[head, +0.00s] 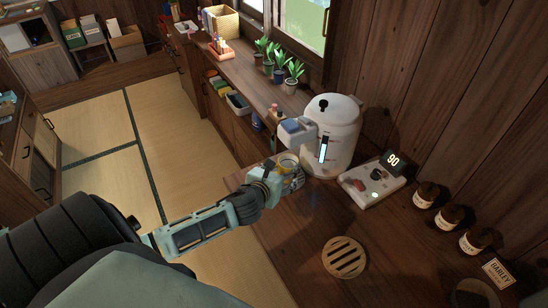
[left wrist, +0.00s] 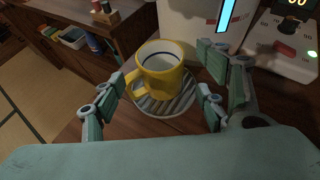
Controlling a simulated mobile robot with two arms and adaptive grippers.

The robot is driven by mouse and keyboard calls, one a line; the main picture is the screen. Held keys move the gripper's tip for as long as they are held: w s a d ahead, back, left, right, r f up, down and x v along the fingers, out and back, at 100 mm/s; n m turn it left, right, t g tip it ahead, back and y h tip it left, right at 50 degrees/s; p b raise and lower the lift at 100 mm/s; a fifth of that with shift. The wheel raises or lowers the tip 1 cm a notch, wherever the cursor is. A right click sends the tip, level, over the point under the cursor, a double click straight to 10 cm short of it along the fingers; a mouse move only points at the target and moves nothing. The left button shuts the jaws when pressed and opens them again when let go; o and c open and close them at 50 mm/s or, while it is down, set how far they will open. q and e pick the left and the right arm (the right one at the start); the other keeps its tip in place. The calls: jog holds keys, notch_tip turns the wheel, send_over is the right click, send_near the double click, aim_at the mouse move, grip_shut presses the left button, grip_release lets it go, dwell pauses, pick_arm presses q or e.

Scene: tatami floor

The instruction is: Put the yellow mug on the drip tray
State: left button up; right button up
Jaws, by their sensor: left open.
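The yellow mug (left wrist: 170,82) is upright in the left wrist view, with its handle toward the lower left. It appears to rest on the round, grey slatted drip tray (left wrist: 160,106), whose rim shows around the mug's base. In the head view the mug (head: 289,161) is mostly hidden behind my left gripper (head: 284,181). In the left wrist view my left gripper (left wrist: 161,88) is open, with fingers apart on either side of the mug and no clear contact. My right gripper is not in view.
A white water dispenser (head: 334,140) stands right behind the mug. A control panel reading 90 (head: 371,185) and several dark jars (head: 450,216) are to the right. A round slatted wooden trivet (head: 345,257) lies on the counter in front, with bare wood around it.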

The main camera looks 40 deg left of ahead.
pick_arm(q)
jog(key=v, duration=0.5)
jog(key=shift+s+r, duration=0.15)
jog(key=shift+s, duration=0.15)
